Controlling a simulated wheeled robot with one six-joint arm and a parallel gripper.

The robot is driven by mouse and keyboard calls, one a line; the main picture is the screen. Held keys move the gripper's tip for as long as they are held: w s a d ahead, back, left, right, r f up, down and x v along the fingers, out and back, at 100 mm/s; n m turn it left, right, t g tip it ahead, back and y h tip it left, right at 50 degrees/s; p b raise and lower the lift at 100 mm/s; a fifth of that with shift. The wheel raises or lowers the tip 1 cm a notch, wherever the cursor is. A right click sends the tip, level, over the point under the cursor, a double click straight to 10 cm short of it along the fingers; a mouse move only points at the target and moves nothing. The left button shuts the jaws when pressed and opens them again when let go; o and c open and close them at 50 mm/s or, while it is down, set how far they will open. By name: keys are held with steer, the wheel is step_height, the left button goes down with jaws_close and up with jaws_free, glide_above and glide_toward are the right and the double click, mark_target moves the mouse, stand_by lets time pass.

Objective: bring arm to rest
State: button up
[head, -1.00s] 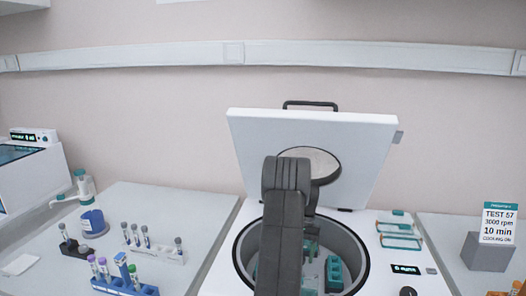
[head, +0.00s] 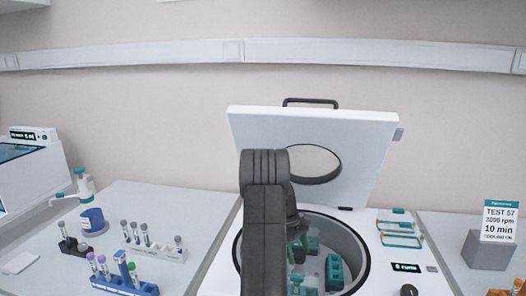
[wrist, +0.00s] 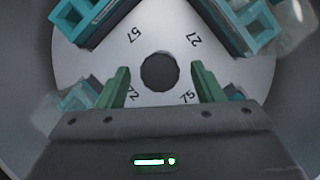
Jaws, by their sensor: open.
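My gripper (wrist: 160,70) is open in the wrist view. Its two green fingers stand apart with nothing between them, over the pale rotor plate (wrist: 165,30) of the centrifuge. The dark round hub (wrist: 160,72) shows between the fingertips. Teal buckets (wrist: 262,22) sit around the rotor, partly cut off by the frame. In the head view my dark arm reaches into the open centrifuge bowl (head: 357,246) and covers its left part. My gripper is mostly hidden behind the arm there.
The centrifuge lid (head: 310,125) stands raised behind my arm. Left of it are a white tube rack (head: 170,252) and a blue tube rack (head: 148,290). Teal-edged trays (head: 400,240) lie to the right of the bowl. A sign (head: 499,220) stands at the far right.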

steer(key=n+t+h, duration=0.1)
steer(key=n, duration=0.2)
steer(key=shift+s+a+n+b, duration=0.1)
steer(key=shift+n+b, duration=0.3)
